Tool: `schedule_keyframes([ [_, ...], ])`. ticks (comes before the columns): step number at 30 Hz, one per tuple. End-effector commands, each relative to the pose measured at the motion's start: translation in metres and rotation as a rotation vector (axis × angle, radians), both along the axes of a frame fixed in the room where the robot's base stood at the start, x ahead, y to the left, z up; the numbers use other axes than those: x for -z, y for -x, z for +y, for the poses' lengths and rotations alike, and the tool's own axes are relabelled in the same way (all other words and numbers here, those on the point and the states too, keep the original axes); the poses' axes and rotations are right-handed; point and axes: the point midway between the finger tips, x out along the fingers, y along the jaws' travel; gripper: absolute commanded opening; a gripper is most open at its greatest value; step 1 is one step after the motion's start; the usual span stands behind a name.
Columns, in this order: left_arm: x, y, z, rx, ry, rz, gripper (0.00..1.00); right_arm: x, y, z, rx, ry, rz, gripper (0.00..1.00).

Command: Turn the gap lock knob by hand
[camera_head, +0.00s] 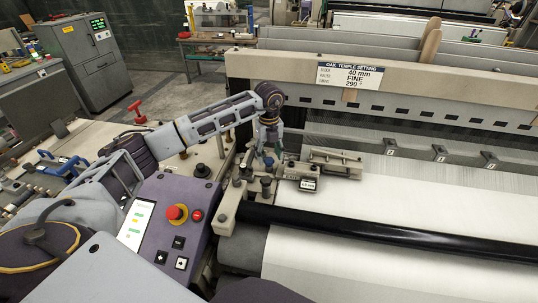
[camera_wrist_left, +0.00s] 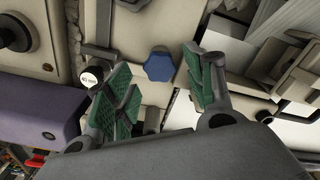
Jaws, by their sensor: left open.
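A blue lobed knob (camera_wrist_left: 159,66), which I take to be the gap lock knob, sits on the pale metal fitting in the left wrist view. My left gripper (camera_wrist_left: 158,78) is open, with green-padded fingers on either side of the knob's place in the picture. I cannot tell whether the pads touch it, and they are not closed on it. In the head view my left gripper (camera_head: 270,145) points down over the fitting at the loom's left end, with a bit of the blue knob (camera_head: 268,161) showing below it. My right gripper is not in view.
A purple control panel (camera_head: 171,248) with a red emergency button (camera_head: 177,213) stands left of the fitting. A black roller (camera_head: 370,233) and white cloth (camera_head: 440,198) run to the right. A metal block (camera_head: 336,160) sits close beside the gripper. A round white-faced part (camera_wrist_left: 91,76) is near the left finger.

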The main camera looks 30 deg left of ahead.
Motion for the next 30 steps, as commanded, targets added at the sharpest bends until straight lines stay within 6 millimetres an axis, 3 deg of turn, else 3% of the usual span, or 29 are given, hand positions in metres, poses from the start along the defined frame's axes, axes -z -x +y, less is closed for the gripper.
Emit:
schedule_keyframes([
  [18, -0.039, 0.000, 0.000, 0.000, -0.001, -0.001, 0.54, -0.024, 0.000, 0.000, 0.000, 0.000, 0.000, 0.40],
  [30, -0.041, 0.000, 0.000, 0.000, 0.000, 0.000, 0.54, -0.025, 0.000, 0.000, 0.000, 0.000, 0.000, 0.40],
])
